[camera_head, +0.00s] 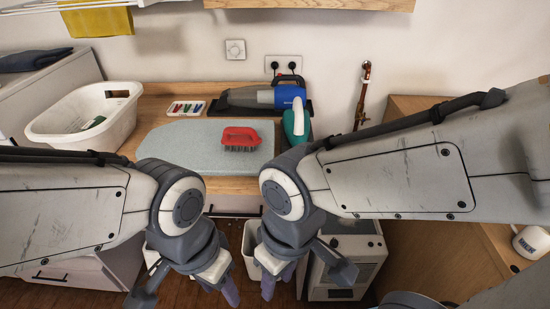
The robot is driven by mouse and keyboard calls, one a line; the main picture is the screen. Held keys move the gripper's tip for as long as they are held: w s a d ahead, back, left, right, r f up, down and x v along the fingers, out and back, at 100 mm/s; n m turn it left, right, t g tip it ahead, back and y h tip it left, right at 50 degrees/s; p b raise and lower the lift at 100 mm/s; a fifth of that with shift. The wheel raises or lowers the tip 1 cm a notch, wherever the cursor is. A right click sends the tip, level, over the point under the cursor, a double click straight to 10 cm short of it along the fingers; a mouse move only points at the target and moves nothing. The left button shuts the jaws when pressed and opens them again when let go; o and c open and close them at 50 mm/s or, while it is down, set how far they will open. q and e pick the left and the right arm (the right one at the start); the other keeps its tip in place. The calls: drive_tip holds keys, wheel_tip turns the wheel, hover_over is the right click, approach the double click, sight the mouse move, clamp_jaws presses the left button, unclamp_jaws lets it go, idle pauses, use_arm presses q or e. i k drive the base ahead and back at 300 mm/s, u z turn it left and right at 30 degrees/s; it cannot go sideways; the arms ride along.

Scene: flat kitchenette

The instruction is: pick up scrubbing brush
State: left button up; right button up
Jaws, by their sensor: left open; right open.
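The scrubbing brush (240,136) has a red handle and dark bristles. It rests bristles down on a pale grey-blue padded board (178,150) on the wooden counter. My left gripper (184,294) is open and empty, low in the view in front of the counter's edge. My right gripper (305,279) is also open and empty, to the right of the left one. Both grippers are well apart from the brush, nearer to me and lower in the picture. My forearms cover parts of the counter's front edge.
A white basket (88,115) stands on the left. A tray of coloured pegs (187,108), a blue handheld vacuum (268,97) and a green-and-white iron (297,122) stand behind and right of the brush. A white mug (532,242) is at far right.

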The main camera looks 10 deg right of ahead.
sight(243, 136)
drive_tip(key=u, duration=0.5)
drive_tip(key=i, duration=1.05)
drive_tip(key=z, duration=0.85)
